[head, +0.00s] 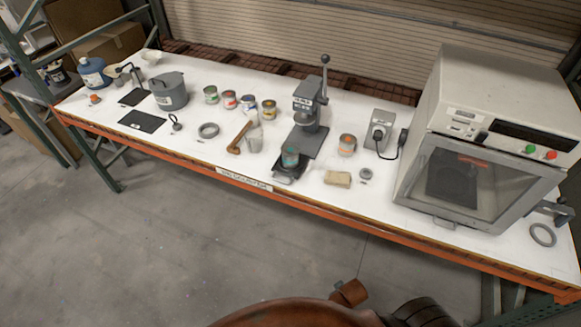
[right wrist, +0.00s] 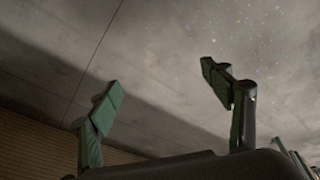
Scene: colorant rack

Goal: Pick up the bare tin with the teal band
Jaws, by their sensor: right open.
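Neither gripper shows in the head view, and my left gripper is not visible.
A wooden-handled tool (head: 237,138) and clear cup (head: 254,138) lie left; a tan block (head: 338,179) and an orange-banded tin (head: 347,144) are right. A large oven (head: 480,140) fills the right end. Several coloured tins stand at the back left.

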